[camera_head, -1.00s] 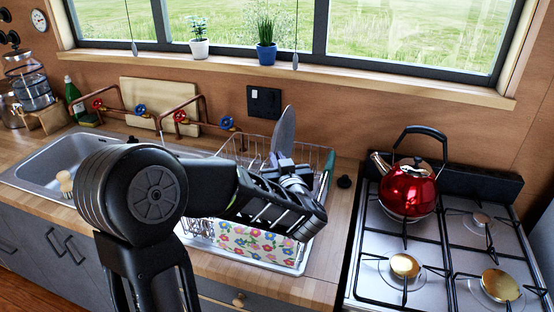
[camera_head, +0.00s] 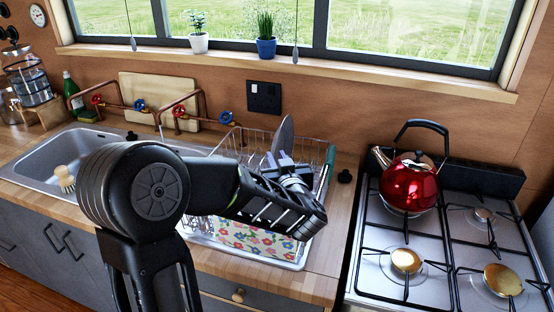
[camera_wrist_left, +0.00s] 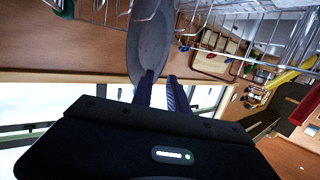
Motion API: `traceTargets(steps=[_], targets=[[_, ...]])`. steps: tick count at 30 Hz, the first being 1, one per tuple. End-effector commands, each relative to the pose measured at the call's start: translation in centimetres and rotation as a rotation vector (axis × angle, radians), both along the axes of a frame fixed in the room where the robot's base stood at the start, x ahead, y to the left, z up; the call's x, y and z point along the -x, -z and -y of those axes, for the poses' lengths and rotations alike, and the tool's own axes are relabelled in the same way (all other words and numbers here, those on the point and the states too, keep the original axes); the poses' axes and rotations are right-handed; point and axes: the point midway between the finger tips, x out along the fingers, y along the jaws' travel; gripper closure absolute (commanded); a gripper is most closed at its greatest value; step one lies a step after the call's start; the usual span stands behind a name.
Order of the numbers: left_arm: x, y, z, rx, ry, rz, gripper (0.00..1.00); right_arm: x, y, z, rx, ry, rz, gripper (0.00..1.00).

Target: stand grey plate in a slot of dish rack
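The grey plate (camera_head: 284,136) stands on edge at the back of the wire dish rack (camera_head: 256,141), leaning a little. It shows nearly edge-on in the left wrist view (camera_wrist_left: 150,48). My left gripper (camera_head: 281,160) is over the rack, just in front of the plate. In the left wrist view its two fingers (camera_wrist_left: 160,80) are a little apart, with a gap between them, and the plate lies just beyond their tips. The plate's lower edge and the slot are hidden by the gripper in the head view. My right gripper is not in view.
A flowered cloth or panel (camera_head: 250,241) is at the rack's front. A sink (camera_head: 50,160) with a brush (camera_head: 65,180) lies left. A red kettle (camera_head: 408,185) stands on the stove at right. Copper pipes (camera_head: 163,110) and a board (camera_head: 150,95) are behind.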

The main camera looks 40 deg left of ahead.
Motion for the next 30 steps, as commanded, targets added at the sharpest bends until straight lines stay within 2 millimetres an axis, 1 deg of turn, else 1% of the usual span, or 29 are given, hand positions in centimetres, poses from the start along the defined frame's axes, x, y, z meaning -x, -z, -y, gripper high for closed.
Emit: traceTargets(steps=[1, 4, 10, 14, 17, 20, 27, 30], targets=[[0.0, 0.0, 0.0, 0.000, 0.000, 0.000, 0.76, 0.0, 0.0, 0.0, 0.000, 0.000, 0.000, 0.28], [0.0, 0.0, 0.0, 0.001, 0.000, -0.001, 0.68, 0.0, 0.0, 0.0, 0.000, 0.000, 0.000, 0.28], [0.1, 0.2, 0.0, 0.003, 0.000, -0.005, 0.68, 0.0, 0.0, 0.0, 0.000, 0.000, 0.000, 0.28], [0.0, -0.1, 0.0, 0.003, 0.000, -0.003, 0.68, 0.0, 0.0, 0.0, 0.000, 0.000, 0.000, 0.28], [0.0, -1.1, 0.0, 0.002, -0.001, -0.001, 0.68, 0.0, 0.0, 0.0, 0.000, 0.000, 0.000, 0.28], [0.1, -2.5, 0.0, 0.002, -0.001, 0.002, 0.68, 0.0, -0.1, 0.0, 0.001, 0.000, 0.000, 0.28], [0.0, -7.1, 0.0, 0.002, -0.001, 0.004, 0.68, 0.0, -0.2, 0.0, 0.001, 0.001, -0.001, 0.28], [0.0, -8.6, 0.0, 0.002, 0.001, 0.002, 0.68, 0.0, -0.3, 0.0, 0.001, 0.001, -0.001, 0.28]])
